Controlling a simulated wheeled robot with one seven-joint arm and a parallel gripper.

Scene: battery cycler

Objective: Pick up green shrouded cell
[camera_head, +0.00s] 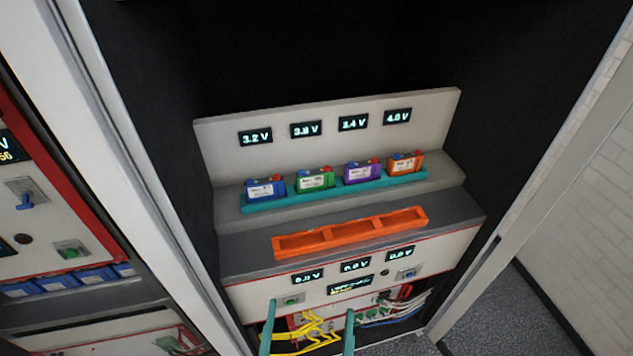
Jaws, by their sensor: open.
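The green shrouded cell (315,179) sits second from the left in a teal tray (335,193) on the upper ledge. It is a small green box with a white label and a blue and a red piece on top. A blue cell (264,188) stands to its left and a purple cell (361,171) to its right. My gripper (308,325) shows as two teal fingers at the bottom of the view. It is open and empty, well below and apart from the green cell. The rest of my gripper is out of view.
An orange cell (405,163) is at the right end of the tray. An empty orange rack (350,232) with compartments lies on the lower shelf. Voltage displays (306,130) line the back panel. Yellow wires (312,330) hang low. Cabinet posts (150,180) bound both sides.

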